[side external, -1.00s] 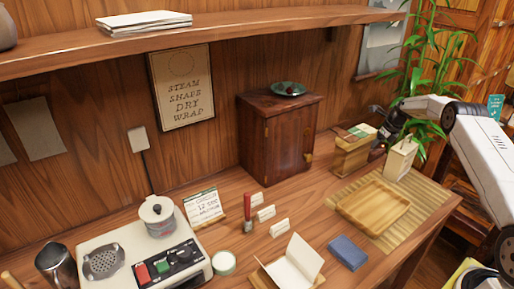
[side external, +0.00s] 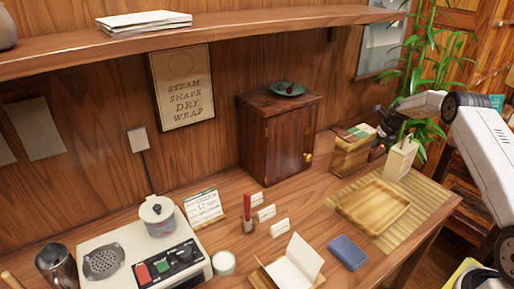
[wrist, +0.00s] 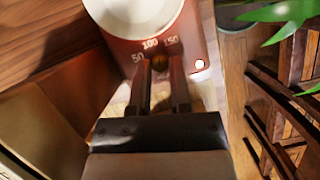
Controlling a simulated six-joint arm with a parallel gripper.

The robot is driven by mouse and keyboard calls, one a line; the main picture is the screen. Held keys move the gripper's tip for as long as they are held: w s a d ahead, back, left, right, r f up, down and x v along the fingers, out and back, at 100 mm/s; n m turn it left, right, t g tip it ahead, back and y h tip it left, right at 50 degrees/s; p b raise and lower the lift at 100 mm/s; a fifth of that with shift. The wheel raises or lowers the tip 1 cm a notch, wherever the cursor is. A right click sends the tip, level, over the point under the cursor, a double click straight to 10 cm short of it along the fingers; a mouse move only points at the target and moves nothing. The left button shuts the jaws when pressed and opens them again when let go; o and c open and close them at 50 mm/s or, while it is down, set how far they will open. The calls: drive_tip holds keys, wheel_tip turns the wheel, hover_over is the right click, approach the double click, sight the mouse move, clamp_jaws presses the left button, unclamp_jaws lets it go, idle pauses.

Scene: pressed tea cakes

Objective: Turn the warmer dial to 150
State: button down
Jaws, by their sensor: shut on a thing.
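The warmer (wrist: 203,50) is a reddish-brown body in the wrist view, with 50, 100 and 150 printed in an arc and a bright lamp at its right. Its dial (wrist: 160,63) is a small dark knob below the 100 mark. My gripper (wrist: 160,68) has its two dark fingers on either side of the dial and is shut on it. The fingers cover much of the dial, and I cannot read where it points. In the side external view my gripper (side external: 382,140) is at the back right, partly behind a wooden box, and the warmer is mostly hidden.
A wooden tray (side external: 373,205) lies on a bamboo mat in front. A dark cabinet (side external: 285,140) stands to the left. A white round vessel (wrist: 135,12) sits above the dial.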

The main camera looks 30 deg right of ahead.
drive_tip(key=shift+m, duration=0.5)
drive_tip(key=shift+s+f, duration=0.1)
drive_tip(key=c, duration=0.5)
unclamp_jaws()
drive_tip(key=shift+c, duration=0.2)
drive_tip(key=v, duration=0.7)
drive_tip(key=shift+a+r, duration=0.15)
drive_tip(key=shift+r, duration=0.25)
drive_tip(key=shift+s, duration=0.15)
